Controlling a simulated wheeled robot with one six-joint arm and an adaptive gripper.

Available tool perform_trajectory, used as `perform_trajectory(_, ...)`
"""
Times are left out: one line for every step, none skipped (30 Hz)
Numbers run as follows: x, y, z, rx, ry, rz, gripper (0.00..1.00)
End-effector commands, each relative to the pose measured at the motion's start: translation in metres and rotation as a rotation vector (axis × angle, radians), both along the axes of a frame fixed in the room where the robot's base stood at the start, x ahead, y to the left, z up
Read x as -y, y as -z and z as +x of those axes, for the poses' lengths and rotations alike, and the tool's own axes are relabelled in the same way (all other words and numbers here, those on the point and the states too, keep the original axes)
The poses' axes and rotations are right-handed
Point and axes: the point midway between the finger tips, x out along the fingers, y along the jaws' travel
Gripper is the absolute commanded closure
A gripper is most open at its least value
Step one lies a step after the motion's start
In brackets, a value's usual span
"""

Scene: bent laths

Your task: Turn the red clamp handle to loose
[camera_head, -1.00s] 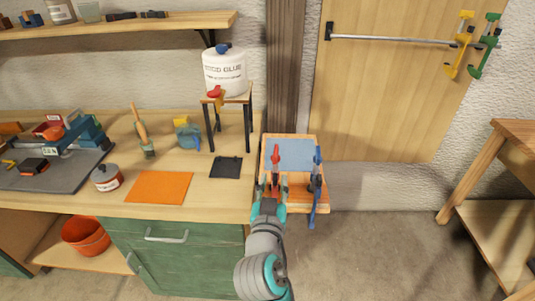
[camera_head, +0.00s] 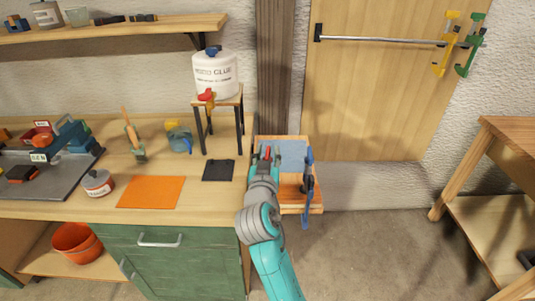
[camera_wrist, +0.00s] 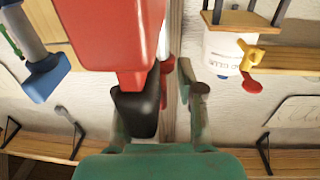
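The red clamp handle (camera_head: 267,153) shows in the head view at the left part of the wooden clamp board (camera_head: 317,208). My gripper (camera_head: 267,156) is there, with its fingers apart on either side of the handle's visible tip. In the wrist view the red handle (camera_wrist: 110,35) is very near and large, overlapping the left finger's side of my gripper (camera_wrist: 165,100). The right finger stands apart from it, with a gap. I cannot tell whether the left side touches. The clamp's base is hidden by my arm.
A blue-handled clamp (camera_head: 308,175) stands close to the right of my gripper; its blue handle also shows in the wrist view (camera_wrist: 45,78). A workbench (camera_head: 60,205) with a glue tub (camera_head: 216,77) on a stand (camera_head: 237,101) is to the left.

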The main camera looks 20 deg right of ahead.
Motion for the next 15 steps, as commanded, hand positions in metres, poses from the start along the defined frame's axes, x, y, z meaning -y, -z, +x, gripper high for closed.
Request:
perform_trajectory(0.0006, 0.0002, 0.0012, 0.000, 0.000, 0.000, 0.62)
perform_trajectory(0.0008, 0.0003, 0.0015, 0.000, 0.000, 0.000, 0.62)
perform_trajectory(0.0007, 0.0003, 0.0017, 0.000, 0.000, -0.001, 0.62)
perform_trajectory(0.0007, 0.0003, 0.0017, 0.000, 0.000, -0.001, 0.62)
perform_trajectory(0.0007, 0.0003, 0.0017, 0.000, 0.000, -0.001, 0.62)
perform_trajectory(0.0007, 0.0003, 0.0016, 0.000, 0.000, -0.001, 0.62)
perform_trajectory(0.0006, 0.0003, 0.0016, 0.000, 0.000, -0.001, 0.62)
perform_trajectory(0.0005, 0.0003, 0.0015, 0.000, 0.000, -0.001, 0.62)
perform_trajectory(0.0005, 0.0002, 0.0015, 0.000, 0.000, -0.001, 0.68)
perform_trajectory(0.0005, 0.0002, 0.0015, 0.000, 0.000, -0.001, 0.75)
perform_trajectory(0.0005, 0.0002, 0.0014, 0.000, 0.000, -0.001, 0.82)
perform_trajectory(0.0005, 0.0002, 0.0014, 0.000, 0.000, -0.001, 0.93)
perform_trajectory(0.0005, 0.0002, 0.0014, 0.000, 0.000, -0.001, 1.00)
perform_trajectory(0.0005, 0.0002, 0.0013, 0.000, 0.000, -0.001, 1.00)
perform_trajectory(0.0005, 0.0002, 0.0013, 0.000, 0.000, -0.001, 1.00)
